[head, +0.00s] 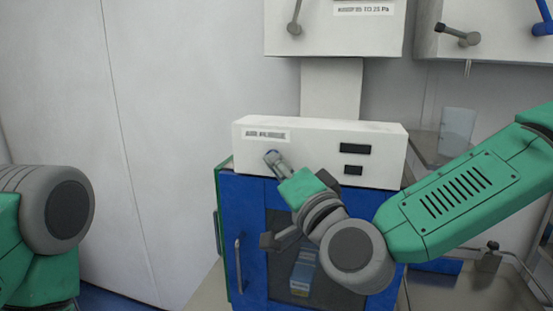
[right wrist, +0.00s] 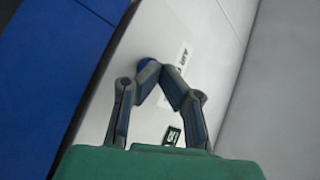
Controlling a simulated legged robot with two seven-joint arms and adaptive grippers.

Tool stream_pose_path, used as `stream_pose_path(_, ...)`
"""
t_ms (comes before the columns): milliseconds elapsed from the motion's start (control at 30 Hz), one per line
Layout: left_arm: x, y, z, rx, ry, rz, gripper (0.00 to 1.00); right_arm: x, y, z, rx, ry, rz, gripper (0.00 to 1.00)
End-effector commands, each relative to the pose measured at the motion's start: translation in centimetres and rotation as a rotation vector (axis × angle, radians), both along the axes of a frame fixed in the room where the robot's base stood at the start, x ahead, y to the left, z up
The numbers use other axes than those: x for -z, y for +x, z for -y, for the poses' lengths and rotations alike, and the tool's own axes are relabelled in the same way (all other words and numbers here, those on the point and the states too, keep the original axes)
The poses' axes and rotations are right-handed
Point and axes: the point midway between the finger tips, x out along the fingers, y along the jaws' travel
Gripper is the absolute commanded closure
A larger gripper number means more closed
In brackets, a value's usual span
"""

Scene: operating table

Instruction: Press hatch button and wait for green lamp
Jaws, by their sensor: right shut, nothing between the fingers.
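The hatch's white control box (head: 222,134) sits on top of a blue-doored cabinet. The blue button (head: 271,154) is on its front below a printed label. In the right wrist view, the button (right wrist: 145,62) shows just beyond my fingertips. My right gripper (head: 275,160) is shut and empty, with its tips at the button. I cannot tell whether they touch it or how far it is pressed. No lit green lamp is clear in the head view. My left gripper is out of view; only part of my left arm shows.
The box has two dark panels (head: 356,149); one shows pale greenish marks in the right wrist view (right wrist: 171,137). The blue door (head: 243,220) has a window and a handle (head: 239,266). A clear container (head: 457,130) stands at right. White cabinets (head: 335,35) hang above.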

Motion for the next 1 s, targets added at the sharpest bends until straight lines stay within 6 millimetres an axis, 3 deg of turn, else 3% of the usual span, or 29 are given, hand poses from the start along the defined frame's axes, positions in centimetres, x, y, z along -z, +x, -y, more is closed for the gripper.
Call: stream_pose_path(1000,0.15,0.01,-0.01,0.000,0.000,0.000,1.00,0.02,0.68,0.20,0.001,0.000,0.000,1.00)
